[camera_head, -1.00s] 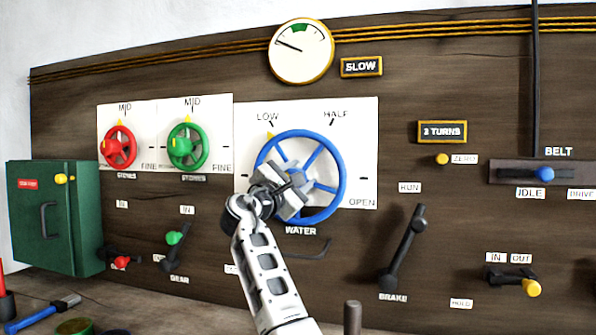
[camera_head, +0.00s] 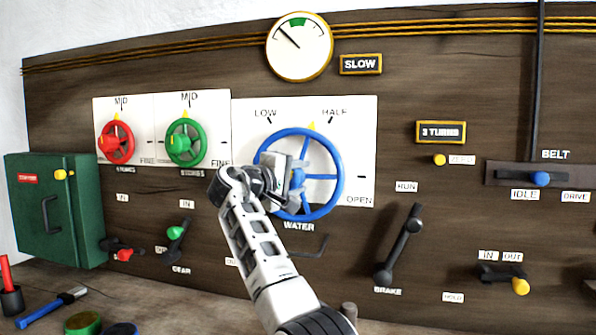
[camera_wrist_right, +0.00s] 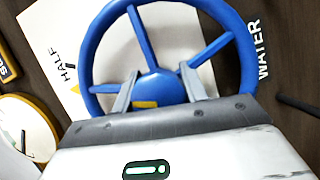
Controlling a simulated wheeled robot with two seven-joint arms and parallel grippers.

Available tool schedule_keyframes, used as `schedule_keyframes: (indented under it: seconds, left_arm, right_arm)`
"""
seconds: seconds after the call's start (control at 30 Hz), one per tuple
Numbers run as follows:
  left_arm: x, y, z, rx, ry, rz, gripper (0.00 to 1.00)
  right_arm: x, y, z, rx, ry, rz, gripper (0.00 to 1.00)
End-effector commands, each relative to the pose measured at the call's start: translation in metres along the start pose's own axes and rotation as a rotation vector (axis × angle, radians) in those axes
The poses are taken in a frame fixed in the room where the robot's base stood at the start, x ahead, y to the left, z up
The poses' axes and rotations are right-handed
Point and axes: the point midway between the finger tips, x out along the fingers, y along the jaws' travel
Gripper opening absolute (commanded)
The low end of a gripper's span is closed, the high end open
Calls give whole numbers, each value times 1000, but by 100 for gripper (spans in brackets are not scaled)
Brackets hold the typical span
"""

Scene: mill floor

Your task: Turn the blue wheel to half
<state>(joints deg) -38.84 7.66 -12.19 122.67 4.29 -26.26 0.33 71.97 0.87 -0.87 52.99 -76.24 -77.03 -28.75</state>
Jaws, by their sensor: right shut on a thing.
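The blue wheel (camera_head: 340,178) is on a white plate marked LOW, HALF and OPEN, above a WATER label. Its yellow pointer (camera_head: 311,126) stands between LOW and HALF, nearer the HALF mark. My right gripper (camera_head: 296,178) is at the wheel's centre and covers the hub and part of the left rim. In the right wrist view, its two fingers are shut on the blue hub (camera_wrist_right: 160,88), one on each side, with the spokes and rim (camera_wrist_right: 248,50) around them. My left gripper is not in view.
Red (camera_head: 118,148) and green (camera_head: 184,150) wheels are left of the blue one. A brake lever (camera_head: 400,245) is to the lower right, a green box (camera_head: 75,225) far left.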

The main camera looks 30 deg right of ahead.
Motion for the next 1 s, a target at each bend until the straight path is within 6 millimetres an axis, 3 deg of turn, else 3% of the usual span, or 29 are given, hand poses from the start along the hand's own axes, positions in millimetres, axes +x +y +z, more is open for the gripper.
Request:
schedule_keyframes:
  seconds: [0.4,0.97,1.0]
  left_arm:
    - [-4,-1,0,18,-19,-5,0]
    - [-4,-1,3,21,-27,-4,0]
    - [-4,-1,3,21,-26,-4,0]
  right_arm:
    - [0,-2,-1,179,-1,-77,20]
    - [0,-3,0,205,-1,-86,20]
    - [0,-2,0,205,-1,-86,51]
